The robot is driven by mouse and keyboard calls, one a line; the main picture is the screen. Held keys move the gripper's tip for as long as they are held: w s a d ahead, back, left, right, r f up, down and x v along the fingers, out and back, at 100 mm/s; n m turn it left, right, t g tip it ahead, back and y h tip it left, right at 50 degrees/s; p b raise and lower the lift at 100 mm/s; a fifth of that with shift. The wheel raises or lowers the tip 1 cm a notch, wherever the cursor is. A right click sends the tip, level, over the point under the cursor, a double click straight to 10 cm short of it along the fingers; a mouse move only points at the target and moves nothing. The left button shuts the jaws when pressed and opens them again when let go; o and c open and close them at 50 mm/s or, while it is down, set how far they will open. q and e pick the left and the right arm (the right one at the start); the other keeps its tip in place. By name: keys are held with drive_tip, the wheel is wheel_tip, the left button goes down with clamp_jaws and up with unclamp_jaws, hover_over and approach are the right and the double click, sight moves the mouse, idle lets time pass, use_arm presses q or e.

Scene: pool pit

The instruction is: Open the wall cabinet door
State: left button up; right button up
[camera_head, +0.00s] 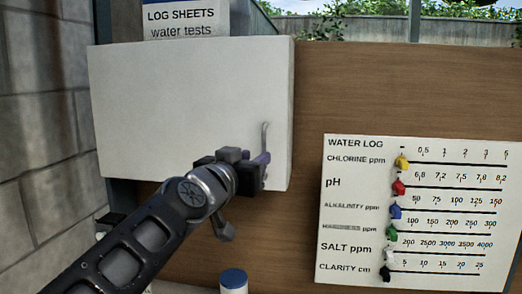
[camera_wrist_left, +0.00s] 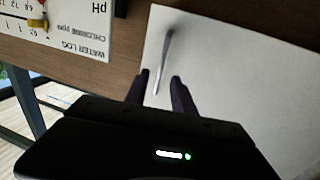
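The white wall cabinet (camera_head: 180,100) hangs on the brown board, its door flat and closed. A slim grey upright handle (camera_head: 265,135) stands near the door's right edge. My left gripper (camera_head: 262,165) is at the handle's lower part, close to the door. In the left wrist view the handle (camera_wrist_left: 167,48) passes between the two fingertips (camera_wrist_left: 161,82) of my left gripper, with a gap visible on each side. The fingers are apart; contact with the handle is not clear. The door (camera_wrist_left: 240,70) fills the right of that view. My right gripper does not show.
A water log board (camera_head: 415,215) with coloured sliders hangs to the right of the cabinet. A log sheets box (camera_head: 186,20) sits on top of the cabinet. A blue-lidded container (camera_head: 233,280) stands below. A block wall (camera_head: 40,130) is close on the left.

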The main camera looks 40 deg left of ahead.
use_arm(q)
drive_tip(key=p+x, duration=0.1)
drive_tip(key=x, duration=0.4)
drive_tip(key=shift+s, duration=0.1)
drive_tip(key=shift+c, duration=0.2)
clamp_jaws()
idle(1.0)
